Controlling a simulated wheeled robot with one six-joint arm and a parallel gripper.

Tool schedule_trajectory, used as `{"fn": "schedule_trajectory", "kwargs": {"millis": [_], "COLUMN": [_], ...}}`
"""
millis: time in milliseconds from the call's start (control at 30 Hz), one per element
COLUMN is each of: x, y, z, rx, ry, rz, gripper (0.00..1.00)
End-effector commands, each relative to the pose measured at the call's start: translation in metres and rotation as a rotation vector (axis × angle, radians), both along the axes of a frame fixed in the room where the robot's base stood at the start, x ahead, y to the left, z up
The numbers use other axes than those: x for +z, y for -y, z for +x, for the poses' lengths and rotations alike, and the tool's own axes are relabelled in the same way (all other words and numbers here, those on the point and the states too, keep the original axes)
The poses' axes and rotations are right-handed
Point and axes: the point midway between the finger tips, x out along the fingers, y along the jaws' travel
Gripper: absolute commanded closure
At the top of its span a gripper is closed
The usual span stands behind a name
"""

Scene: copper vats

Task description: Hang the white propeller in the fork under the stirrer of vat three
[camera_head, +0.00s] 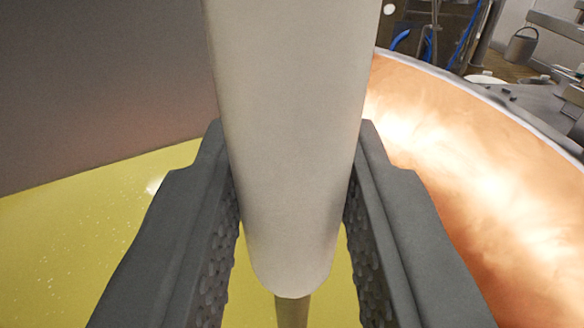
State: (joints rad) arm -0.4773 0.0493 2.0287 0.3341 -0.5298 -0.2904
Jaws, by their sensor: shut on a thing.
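A thick white rounded piece (285,150), which I take for the white propeller, runs from the top of the view down between the jaws of my gripper (290,165). My gripper is shut on it, one dark grey jaw on each side. Its lower end is rounded, and a thinner beige rod (292,311) shows below that end. Only part of the piece is in view. It hangs over the yellow liquid (70,245) in a copper vat (450,140). No fork can be made out, and no vat number shows.
A large flat grey-brown surface (100,90) fills the upper left, close to the held piece. The vat's pale rim (470,82) curves across the right. Beyond it are a metal bucket (521,46), blue hoses (400,40) and grey fittings.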

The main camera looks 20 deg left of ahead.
Motion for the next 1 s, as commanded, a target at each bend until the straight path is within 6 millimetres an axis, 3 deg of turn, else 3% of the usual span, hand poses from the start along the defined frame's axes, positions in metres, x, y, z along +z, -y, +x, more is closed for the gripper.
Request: {"fn": "schedule_trajectory", "kwargs": {"millis": [333, 1000], "x": [0.0004, 0.0049], "y": [-0.0060, 0.0004], "z": [-0.0069, 0.0001], "rx": [-0.001, 0.000], "ry": [0.002, 0.001], "rz": [0.001, 0.000], "gripper": [1.00, 1.00]}}
